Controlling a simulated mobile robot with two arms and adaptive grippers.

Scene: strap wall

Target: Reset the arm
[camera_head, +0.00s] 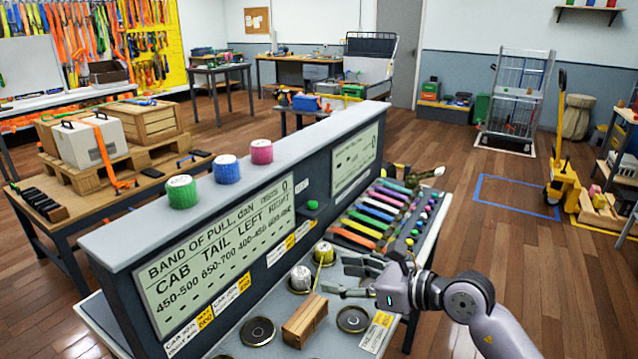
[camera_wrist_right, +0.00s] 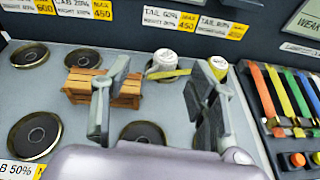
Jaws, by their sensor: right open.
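My right gripper (camera_head: 346,278) reaches in from the right over the grey bench top, its jaws open with nothing between them in the head view. In the right wrist view its two fingers (camera_wrist_right: 158,95) stand apart, over the bench. A small wooden crate (camera_head: 305,320) lies left of the gripper, and the left finger overlaps it in the wrist view (camera_wrist_right: 84,88). A silver-topped canister (camera_head: 300,278) and a yellow-topped canister (camera_head: 323,254) stand close to the fingers; whether they touch cannot be told. My left gripper is not in view.
A panel (camera_head: 215,262) stands along the bench, with green (camera_head: 181,191), blue (camera_head: 227,169) and pink (camera_head: 261,151) canisters on top. Round dark pads (camera_head: 258,331) lie on the bench. Coloured straps (camera_head: 378,211) lie beyond the gripper. Open wooden floor (camera_head: 540,300) is to the right.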

